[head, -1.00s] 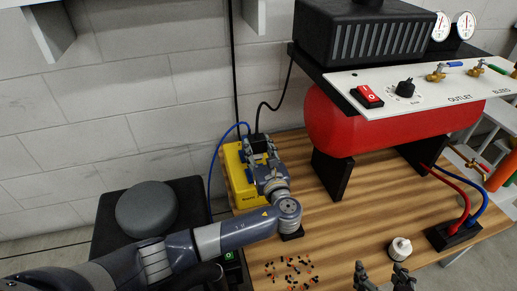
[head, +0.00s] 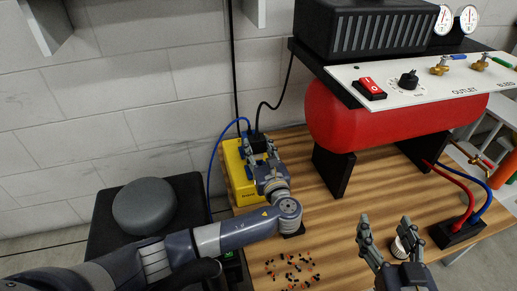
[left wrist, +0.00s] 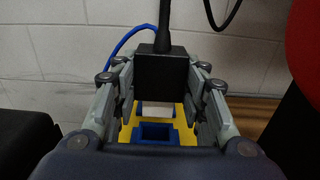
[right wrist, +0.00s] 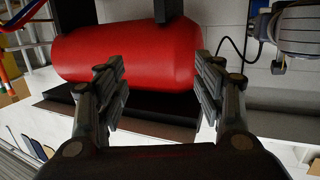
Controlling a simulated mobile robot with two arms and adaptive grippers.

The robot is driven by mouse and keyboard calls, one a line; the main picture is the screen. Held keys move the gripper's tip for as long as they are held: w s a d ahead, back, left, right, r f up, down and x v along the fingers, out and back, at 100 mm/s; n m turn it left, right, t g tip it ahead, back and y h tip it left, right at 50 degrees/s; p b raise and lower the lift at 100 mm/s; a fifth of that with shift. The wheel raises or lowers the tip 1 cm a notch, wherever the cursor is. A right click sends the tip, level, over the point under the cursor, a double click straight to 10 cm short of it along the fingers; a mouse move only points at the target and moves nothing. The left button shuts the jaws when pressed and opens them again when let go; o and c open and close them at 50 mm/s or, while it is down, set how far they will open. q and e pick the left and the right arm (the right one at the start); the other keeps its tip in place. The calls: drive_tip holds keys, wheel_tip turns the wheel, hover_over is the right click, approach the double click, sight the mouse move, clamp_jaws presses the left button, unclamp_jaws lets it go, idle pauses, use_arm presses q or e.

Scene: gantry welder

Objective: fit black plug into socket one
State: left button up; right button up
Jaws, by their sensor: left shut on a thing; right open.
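My left gripper (head: 259,151) is shut on the black plug (head: 259,143), at the yellow box (head: 233,166) on the bench. In the left wrist view the black plug (left wrist: 162,78) sits between the fingers with its cable rising from the top. A blue-rimmed rectangular socket (left wrist: 157,132) on the yellow box shows nearer the camera than the plug. The plug's lower end and any contact with a socket cannot be made out. No socket number is readable. My right gripper (head: 385,226) is open and empty above the bench's front part.
A red tank (head: 345,125) on black legs stands right of the yellow box, under a white control panel (head: 430,85). A blue cable (head: 212,160) runs behind the box. Small scattered pieces (head: 292,270) and a white object (head: 398,249) lie near the front.

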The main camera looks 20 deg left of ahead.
use_arm(q)
drive_tip(key=shift+f+b, duration=0.9)
drive_tip(key=shift+b, duration=0.05)
drive_tip(key=shift+f, duration=0.15)
use_arm(e)
wheel_tip(320, 180, up, 11)
drive_tip(key=s+a+t+y, duration=0.1)
drive_tip(key=t+y, duration=0.1)
drive_tip(key=t, duration=0.4)
drive_tip(key=shift+s+a+r, duration=0.15)
drive_tip(key=shift+r, duration=0.05)
drive_tip(key=shift+w+f, duration=0.35)
drive_tip(key=shift+f, duration=0.3)
drive_tip(key=shift+w+f+g, duration=0.15)
drive_tip(key=shift+f+g, duration=0.35)
drive_tip(key=shift+f, duration=0.1)
drive_tip(key=shift+f, duration=0.25)
drive_tip(key=shift+w+f+g+h, duration=0.15)
drive_tip(key=shift+f+g+h, duration=0.15)
drive_tip(key=shift+f+g, duration=0.1)
use_arm(q)
drive_tip(key=shift+p, duration=0.3)
use_arm(e)
drive_tip(key=shift+w+f, duration=0.1)
drive_tip(key=shift+f, duration=0.1)
